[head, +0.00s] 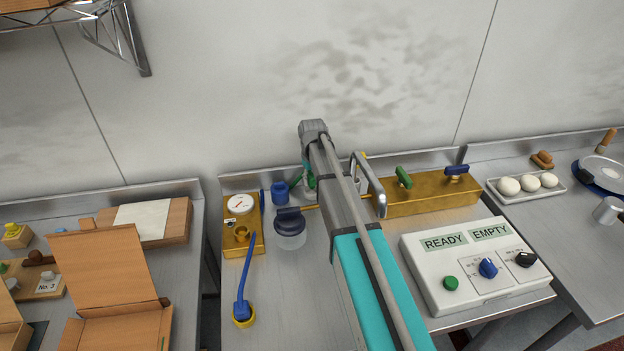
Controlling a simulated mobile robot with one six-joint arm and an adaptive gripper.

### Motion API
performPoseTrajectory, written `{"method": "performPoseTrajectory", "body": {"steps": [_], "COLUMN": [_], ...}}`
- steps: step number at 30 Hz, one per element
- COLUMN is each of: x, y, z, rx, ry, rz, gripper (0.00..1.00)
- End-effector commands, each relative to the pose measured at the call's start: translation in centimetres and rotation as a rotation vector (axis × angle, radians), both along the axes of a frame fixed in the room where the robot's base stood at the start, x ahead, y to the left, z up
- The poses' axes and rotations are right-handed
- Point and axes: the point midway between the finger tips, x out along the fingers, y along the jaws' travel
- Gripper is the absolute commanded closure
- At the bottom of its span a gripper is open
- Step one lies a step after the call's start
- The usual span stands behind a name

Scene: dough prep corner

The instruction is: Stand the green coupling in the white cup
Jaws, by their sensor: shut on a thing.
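My gripper (309,182) points down at the back of the middle bench, left of my forearm and largely hidden by my own arm. It is shut on a green piece, which I take for the green coupling (296,183); only a small part of it shows. It is close beside a blue coupling (280,192), and I cannot tell whether they touch. I cannot make out a white cup for certain on this bench; my arm covers part of the bench top.
A clear jar with a dark lid (290,229) stands left of my arm. A brass manifold (425,198) and a control box (474,266) reading READY and EMPTY fill the right.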

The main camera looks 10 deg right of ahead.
Motion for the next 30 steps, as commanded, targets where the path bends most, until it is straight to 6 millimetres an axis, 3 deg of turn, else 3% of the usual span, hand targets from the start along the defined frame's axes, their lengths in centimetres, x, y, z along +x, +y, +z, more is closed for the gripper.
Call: {"method": "performPoseTrajectory", "body": {"steps": [30], "x": [0.0], "y": [0.0], "z": [-1.9], "rx": [0.000], "ry": [0.000], "rz": [0.000], "gripper": [1.00]}}
